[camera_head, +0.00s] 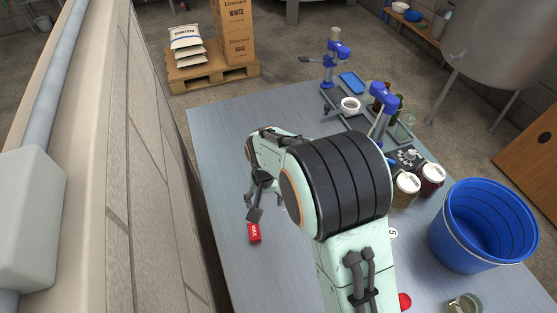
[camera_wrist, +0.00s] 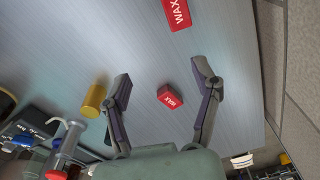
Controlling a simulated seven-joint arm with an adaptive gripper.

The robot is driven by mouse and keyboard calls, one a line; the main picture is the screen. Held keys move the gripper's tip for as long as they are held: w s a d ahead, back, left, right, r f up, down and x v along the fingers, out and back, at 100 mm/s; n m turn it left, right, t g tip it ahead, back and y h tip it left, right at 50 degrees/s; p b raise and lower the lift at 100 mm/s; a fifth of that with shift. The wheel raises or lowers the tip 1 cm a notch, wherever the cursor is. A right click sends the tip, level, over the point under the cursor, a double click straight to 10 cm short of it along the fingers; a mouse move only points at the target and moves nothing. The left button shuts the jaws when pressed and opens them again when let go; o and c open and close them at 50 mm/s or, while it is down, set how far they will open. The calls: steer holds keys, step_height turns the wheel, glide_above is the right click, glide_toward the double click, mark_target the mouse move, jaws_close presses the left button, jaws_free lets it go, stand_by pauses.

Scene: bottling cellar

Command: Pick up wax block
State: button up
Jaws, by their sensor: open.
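Two red blocks marked WAX show in the wrist view. One small red wax block (camera_wrist: 170,97) lies on the table, seen between my open fingers. A second red block (camera_wrist: 178,11) lies farther off at the top edge, partly cut off. In the head view one red WAX block (camera_head: 254,234) lies just below my fingertips in the picture; I cannot tell for sure which of the two it is. My gripper (camera_head: 252,206) is open and empty above the table; it also shows in the wrist view (camera_wrist: 163,80). My arm hides part of the table.
A yellow cylinder (camera_wrist: 93,100) stands beside my left finger in the wrist view. Blue bench tools (camera_head: 383,101), lidded jars (camera_head: 406,185) and a blue bucket (camera_head: 484,226) stand at the right of the table (camera_head: 215,135). A wall (camera_head: 135,170) runs along its left. The table's left part is mostly clear.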

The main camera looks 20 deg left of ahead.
mark_target(254, 231)
steer(key=shift+n+g+h, duration=0.3)
steer(key=shift+n, duration=0.2)
steer(key=s+f, duration=0.1)
steer(key=s+a+f, duration=0.1)
steer(key=s+f, duration=0.1)
steer(key=shift+s+a+f, duration=0.1)
steer(key=shift+s+a, duration=0.15)
steer(key=shift+s, duration=0.05)
step_height(254, 231, down, 6)
steer(key=shift+f, duration=0.15)
steer(key=c, duration=1)
